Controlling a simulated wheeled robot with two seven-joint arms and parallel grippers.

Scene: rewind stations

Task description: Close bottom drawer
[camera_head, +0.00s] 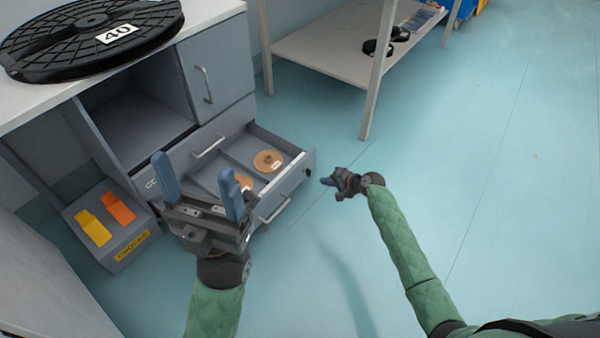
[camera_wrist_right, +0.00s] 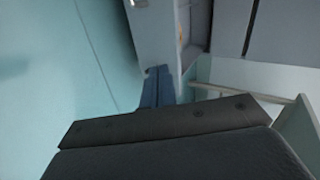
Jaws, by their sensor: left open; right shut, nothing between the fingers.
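The grey bottom drawer (camera_head: 296,184) is pulled out of the cabinet in the head view, with copper-coloured discs (camera_head: 268,161) inside. Its front has a bar handle (camera_head: 274,210). My left gripper (camera_head: 197,183) is open, empty and upright in the foreground, hiding part of the drawer. My right gripper (camera_head: 328,182) is shut and empty, just right of the drawer front's right end; whether it touches is unclear. Its blue fingers (camera_wrist_right: 157,87) show together in the right wrist view, beside a pale panel.
The cabinet has a closed door (camera_head: 216,68), an open shelf space and another drawer handle (camera_head: 207,148) above. A large black reel (camera_head: 90,38) lies on top. A grey bin (camera_head: 115,222) with orange and yellow pieces stands left. A low shelf table (camera_head: 335,52) stands behind; floor at right is clear.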

